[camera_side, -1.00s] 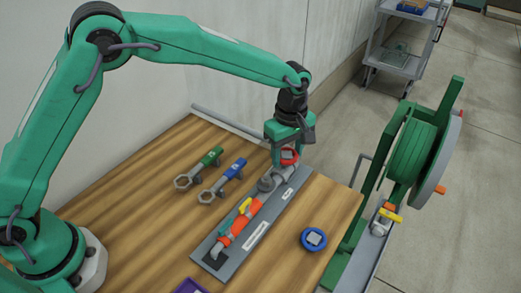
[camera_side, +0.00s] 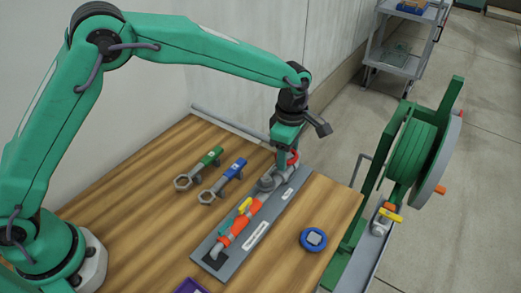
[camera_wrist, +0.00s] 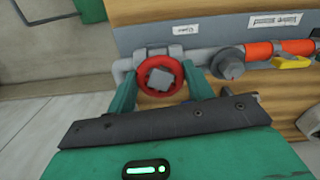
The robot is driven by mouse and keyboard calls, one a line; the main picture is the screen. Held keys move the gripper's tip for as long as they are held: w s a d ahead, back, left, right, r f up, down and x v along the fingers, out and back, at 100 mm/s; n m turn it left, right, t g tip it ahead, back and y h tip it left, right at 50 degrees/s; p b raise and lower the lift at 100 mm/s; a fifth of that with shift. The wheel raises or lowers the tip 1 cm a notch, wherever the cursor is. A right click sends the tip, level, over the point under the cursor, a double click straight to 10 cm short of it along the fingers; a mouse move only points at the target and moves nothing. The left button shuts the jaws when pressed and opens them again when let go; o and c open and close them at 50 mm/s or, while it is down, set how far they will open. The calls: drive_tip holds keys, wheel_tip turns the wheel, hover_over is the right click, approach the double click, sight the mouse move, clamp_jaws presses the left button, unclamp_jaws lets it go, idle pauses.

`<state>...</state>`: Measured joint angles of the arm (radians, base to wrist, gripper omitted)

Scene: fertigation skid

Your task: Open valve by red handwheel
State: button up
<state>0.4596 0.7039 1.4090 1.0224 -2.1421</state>
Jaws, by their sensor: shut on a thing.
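The red handwheel (camera_wrist: 160,74) shows in the wrist view as a round rim with a grey square hub, on the grey pipe at the end of the mounting plate. My gripper (camera_wrist: 162,92) is shut on the handwheel, one green finger on each side of its rim. In the side view my gripper (camera_side: 284,160) reaches down to the far end of the plate (camera_side: 256,236). There it hides most of the handwheel (camera_side: 293,158), and only part of the red rim shows.
On the same pipe are a grey round fitting (camera_side: 266,184), orange sections and a yellow lever (camera_side: 245,205). Green (camera_side: 208,160) and blue (camera_side: 232,172) wrenches lie left of the plate. A green hose reel (camera_side: 415,150) stands beyond the table edge.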

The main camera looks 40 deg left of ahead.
drive_tip(key=shift+s+f+n, duration=0.15)
drive_tip(key=shift+s+n, duration=0.15)
drive_tip(key=shift+n, duration=0.2)
drive_tip(key=n, duration=0.3)
drive_tip(key=shift+n, duration=0.3)
drive_tip(key=o, duration=1)
drive_tip(key=shift+o, duration=0.2)
drive_tip(key=shift+w, duration=0.15)
